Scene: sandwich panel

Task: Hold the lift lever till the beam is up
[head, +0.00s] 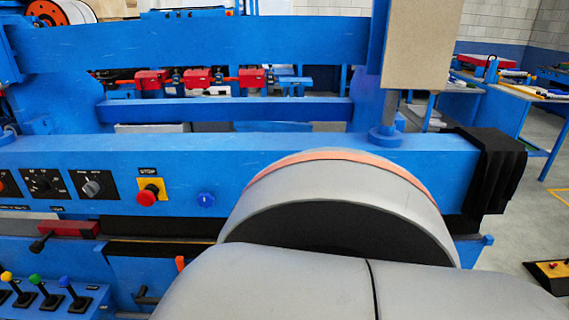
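A bank of small levers stands at the lower left of the head view, on a blue box. They have a yellow knob (7,276), a green knob (34,279) and a blue knob (63,281). I cannot tell which one is the lift lever. A wide blue upper beam (190,42) spans the machine, with an open gap between it and the lower blue crossbar (225,110). Neither of my grippers shows. A large grey link of my arm fills the bottom centre and hides part of the machine's front.
The blue front panel (330,143) carries a red stop button (147,196), a black selector switch (91,187) and a blue knob (206,199). A black bellows cover (492,170) caps its right end. A yellow-topped pedal (552,270) lies on the floor at right.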

